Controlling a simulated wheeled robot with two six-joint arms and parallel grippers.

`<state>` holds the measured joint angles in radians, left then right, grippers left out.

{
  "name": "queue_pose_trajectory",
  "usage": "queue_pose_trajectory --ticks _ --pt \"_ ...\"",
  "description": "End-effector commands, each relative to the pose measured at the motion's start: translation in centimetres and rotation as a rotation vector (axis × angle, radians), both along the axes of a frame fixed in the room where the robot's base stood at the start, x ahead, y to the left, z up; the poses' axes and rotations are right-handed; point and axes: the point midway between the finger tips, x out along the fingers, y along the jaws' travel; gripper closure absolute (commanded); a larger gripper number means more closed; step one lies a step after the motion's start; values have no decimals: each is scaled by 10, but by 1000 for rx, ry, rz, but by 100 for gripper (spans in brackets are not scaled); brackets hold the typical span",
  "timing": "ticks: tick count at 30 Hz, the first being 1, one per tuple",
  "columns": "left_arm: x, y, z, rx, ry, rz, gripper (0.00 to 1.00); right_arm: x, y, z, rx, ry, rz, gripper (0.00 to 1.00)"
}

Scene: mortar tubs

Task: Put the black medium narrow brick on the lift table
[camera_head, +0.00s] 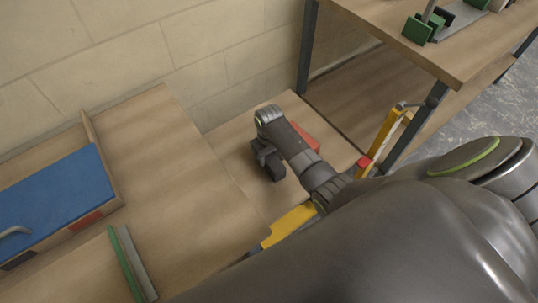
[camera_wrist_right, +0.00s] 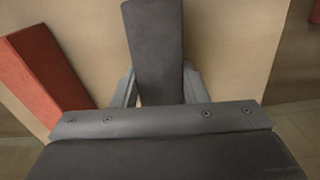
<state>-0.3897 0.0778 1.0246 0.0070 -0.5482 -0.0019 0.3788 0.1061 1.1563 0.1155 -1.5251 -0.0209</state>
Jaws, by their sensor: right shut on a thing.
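My right gripper (camera_head: 266,156) reaches over the lift table (camera_head: 232,138), a wooden top with yellow frame parts. In the wrist view the right gripper (camera_wrist_right: 160,92) is shut on the black medium narrow brick (camera_wrist_right: 154,45), a long dark block between its two fingers. In the head view the black brick (camera_head: 275,168) is a small dark shape beneath the gripper, partly hidden by it. The brick is over or on the lift table's top; I cannot tell whether it touches. My left gripper is not in view.
A red brick (camera_head: 305,137) lies on the lift table beside my right arm; it also shows in the wrist view (camera_wrist_right: 42,72). A wooden bench at left holds a blue-topped box (camera_head: 52,198) and green and grey strips (camera_head: 127,262). A higher table (camera_head: 445,45) stands right.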

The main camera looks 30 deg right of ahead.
Motion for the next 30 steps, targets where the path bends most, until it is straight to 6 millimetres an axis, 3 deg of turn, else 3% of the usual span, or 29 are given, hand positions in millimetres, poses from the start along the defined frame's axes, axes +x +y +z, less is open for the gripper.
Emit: queue_pose_trajectory --ticks 1,2,7,22,29,30 --pt "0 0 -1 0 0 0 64 1 0 0 0 -3 1 100" --pt "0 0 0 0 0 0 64 1 0 1 0 -3 1 56" --pt "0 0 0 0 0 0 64 1 0 0 0 -2 1 35" --pt "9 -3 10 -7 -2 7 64 0 0 -1 0 1 0 35" --pt "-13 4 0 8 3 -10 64 0 0 34 0 -2 1 35" --pt "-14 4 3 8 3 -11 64 1 0 48 -1 -4 1 35"
